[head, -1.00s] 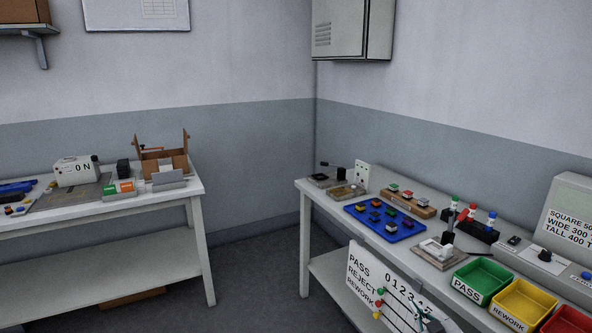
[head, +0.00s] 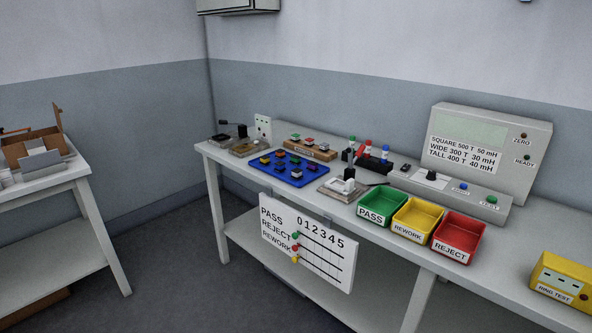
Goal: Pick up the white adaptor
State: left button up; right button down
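I cannot clearly single out the white adaptor at this distance. A small white piece with a black part (head: 348,180) stands on a pale block fixture near the front edge of the right bench (head: 300,215). Another small white and black item (head: 431,175) sits on the grey control panel (head: 470,196). A blue tray (head: 289,176) holds several small dark and coloured connectors. Neither of my grippers is in view.
Green PASS (head: 371,215), yellow REWORK (head: 408,231) and red REJECT (head: 451,250) bins line the bench front. A tester box (head: 487,150) stands behind, and a yellow box (head: 562,283) at right. A score board (head: 318,262) hangs below the front edge. Floor lies open between the benches.

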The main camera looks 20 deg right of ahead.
aim_at(342, 187)
jog(key=i+z, duration=0.1)
jog(key=z, duration=0.7)
jog(key=i+j+z, duration=0.15)
jog(key=j+z, duration=0.3)
jog(key=i+j+z, duration=0.1)
jog(key=j+z, duration=0.7)
jog(key=j, duration=0.5)
jog(key=j+z, duration=0.1)
jog(key=j, duration=0.9)
jog(key=i, duration=0.05)
